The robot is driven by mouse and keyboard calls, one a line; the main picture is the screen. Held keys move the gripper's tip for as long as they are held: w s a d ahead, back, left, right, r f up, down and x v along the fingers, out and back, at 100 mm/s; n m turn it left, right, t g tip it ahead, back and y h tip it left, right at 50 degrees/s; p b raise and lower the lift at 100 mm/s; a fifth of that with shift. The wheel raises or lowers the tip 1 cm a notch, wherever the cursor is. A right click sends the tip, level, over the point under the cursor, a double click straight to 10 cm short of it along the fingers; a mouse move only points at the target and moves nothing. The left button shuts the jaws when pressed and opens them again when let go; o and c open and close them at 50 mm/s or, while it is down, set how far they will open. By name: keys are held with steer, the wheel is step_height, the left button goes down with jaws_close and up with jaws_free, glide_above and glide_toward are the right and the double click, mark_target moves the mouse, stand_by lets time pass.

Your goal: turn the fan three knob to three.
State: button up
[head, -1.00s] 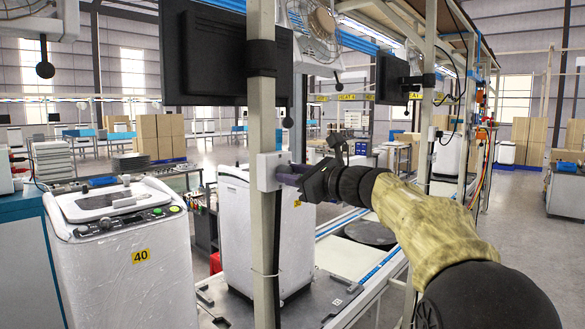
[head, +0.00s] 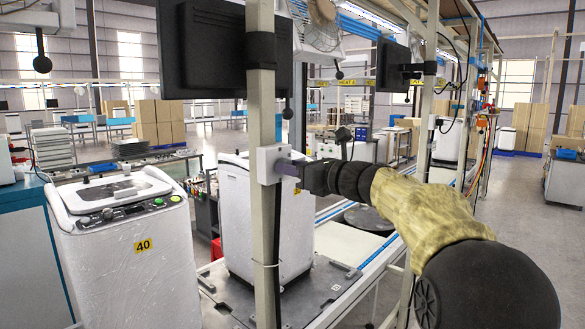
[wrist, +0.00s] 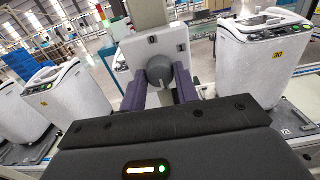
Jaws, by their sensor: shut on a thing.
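A white switch box (head: 268,163) is fixed to the upright post. A round grey knob (wrist: 159,68) with a pale pointer line stands out from that face. My gripper (wrist: 160,80) has its two purple fingers on either side of the knob and is shut on it. In the head view my gripper (head: 288,168) reaches the box from the right, and the knob is hidden there.
The post (head: 262,225) stands right beside my gripper. A fan (head: 318,25) and a dark monitor (head: 215,48) hang above. White washing machines stand behind the post (head: 240,225) and at left (head: 125,245). Open floor lies at right.

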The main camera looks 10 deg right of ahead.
steer(key=o, duration=1)
steer(key=shift+f, duration=0.2)
steer(key=shift+r, duration=0.1)
steer(key=b+v, duration=0.5)
steer(key=v, duration=1.2)
steer(key=shift+s+d, duration=0.1)
steer(key=shift+s, duration=0.05)
